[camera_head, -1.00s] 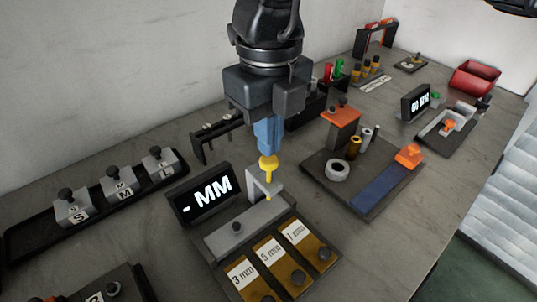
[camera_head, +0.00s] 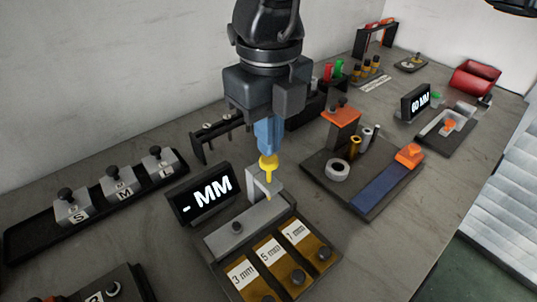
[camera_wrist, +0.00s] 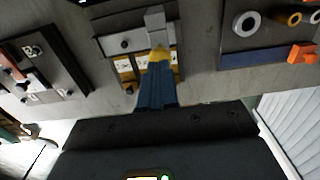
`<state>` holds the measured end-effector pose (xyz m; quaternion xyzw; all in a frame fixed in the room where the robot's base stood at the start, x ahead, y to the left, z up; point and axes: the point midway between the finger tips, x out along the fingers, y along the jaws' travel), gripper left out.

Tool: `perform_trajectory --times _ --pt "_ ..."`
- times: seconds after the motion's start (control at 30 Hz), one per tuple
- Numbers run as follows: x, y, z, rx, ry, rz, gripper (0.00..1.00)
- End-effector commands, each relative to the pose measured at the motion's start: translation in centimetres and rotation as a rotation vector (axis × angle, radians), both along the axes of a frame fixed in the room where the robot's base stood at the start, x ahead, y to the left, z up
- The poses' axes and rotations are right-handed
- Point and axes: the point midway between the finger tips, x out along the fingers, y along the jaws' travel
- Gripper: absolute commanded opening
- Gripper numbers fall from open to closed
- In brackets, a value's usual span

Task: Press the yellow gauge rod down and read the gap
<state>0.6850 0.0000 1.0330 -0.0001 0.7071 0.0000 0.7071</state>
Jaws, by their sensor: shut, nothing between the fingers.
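The yellow gauge rod (camera_head: 268,168) stands upright through a grey bracket (camera_head: 262,183) on the gauge fixture. My gripper (camera_head: 269,151) has its blue fingers shut, with nothing between them, directly above the rod's knob; they appear to touch it or nearly so. In the wrist view the blue fingertips (camera_wrist: 157,70) cover most of the yellow knob (camera_wrist: 159,54). The black display (camera_head: 203,198) on the fixture reads "- MM". In front of it lie brass plates marked 3 mm (camera_head: 246,277), 5 mm (camera_head: 272,254) and 7 mm (camera_head: 298,234), each with a dark knob.
To the left is a black tray (camera_head: 30,236) with grey blocks marked S, M and L. A dark rack (camera_head: 222,134) stands behind the fixture. To the right is a board (camera_head: 322,172) with rings, an orange-topped block and a blue strip. Another display (camera_head: 419,104) is farther back.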

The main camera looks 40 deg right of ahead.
Motion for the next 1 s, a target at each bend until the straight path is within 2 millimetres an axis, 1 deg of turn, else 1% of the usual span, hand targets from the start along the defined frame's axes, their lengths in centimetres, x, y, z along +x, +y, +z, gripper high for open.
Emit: perform_trajectory --times 1.0 --pt "0.0 0.0 -1.6 0.0 0.0 0.0 0.0"
